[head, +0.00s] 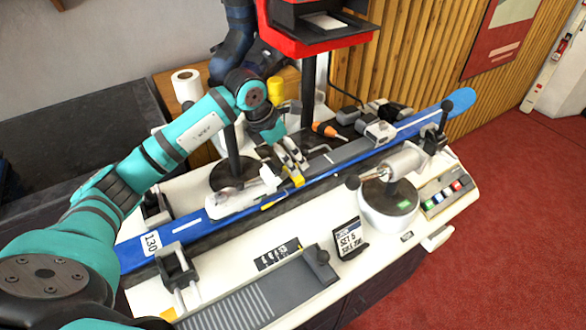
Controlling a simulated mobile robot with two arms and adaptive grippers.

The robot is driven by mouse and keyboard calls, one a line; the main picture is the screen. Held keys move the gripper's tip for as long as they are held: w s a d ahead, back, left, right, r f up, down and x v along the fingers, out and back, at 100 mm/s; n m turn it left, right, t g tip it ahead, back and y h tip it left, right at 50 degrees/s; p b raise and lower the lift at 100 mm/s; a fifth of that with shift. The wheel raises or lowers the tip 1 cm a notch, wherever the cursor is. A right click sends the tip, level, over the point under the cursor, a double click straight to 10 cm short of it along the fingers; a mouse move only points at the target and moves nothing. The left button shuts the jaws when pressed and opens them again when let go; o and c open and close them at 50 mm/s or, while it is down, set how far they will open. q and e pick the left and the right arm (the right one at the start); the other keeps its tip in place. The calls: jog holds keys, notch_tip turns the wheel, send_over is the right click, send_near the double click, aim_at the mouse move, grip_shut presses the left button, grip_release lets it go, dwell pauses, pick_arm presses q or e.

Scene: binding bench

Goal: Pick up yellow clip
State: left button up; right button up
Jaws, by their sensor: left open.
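My left gripper (292,161) reaches down from the upper left over the blue ski (190,230) clamped along the bench. It is open, with its fingertips close above a small yellow piece that looks like the yellow clip (297,179), at the ski's far edge. The fingers partly cover the clip, and I cannot tell whether they touch it. My right gripper is not in view.
A binding part (240,195) and black post stand left of the gripper. An orange-handled screwdriver (325,130) lies behind it. A white round device (388,205) and a small sign (350,240) stand in front of the ski. The bench's front left holds a grey ribbed tray (235,305).

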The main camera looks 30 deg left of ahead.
pick_arm(q)
jog(key=shift+w+d+f, duration=0.1)
jog(key=shift+w+f, duration=0.05)
jog(key=shift+f, duration=0.3)
jog(key=shift+d+f, duration=0.1)
jog(key=shift+f, duration=0.05)
jog(key=p+x, duration=0.2)
jog(key=x, duration=0.2)
jog(key=shift+d+f, duration=0.1)
jog(key=shift+w+f, duration=0.15)
jog(key=shift+f, duration=0.35)
jog(key=shift+c, duration=1)
jog(key=c, duration=1.1)
notch_tip(320, 180, up, 10)
jog(key=shift+f+b, duration=0.1)
jog(key=shift+b, duration=0.95)
jog(key=shift+r+p, duration=1.8)
jog(key=shift+r, duration=1.35)
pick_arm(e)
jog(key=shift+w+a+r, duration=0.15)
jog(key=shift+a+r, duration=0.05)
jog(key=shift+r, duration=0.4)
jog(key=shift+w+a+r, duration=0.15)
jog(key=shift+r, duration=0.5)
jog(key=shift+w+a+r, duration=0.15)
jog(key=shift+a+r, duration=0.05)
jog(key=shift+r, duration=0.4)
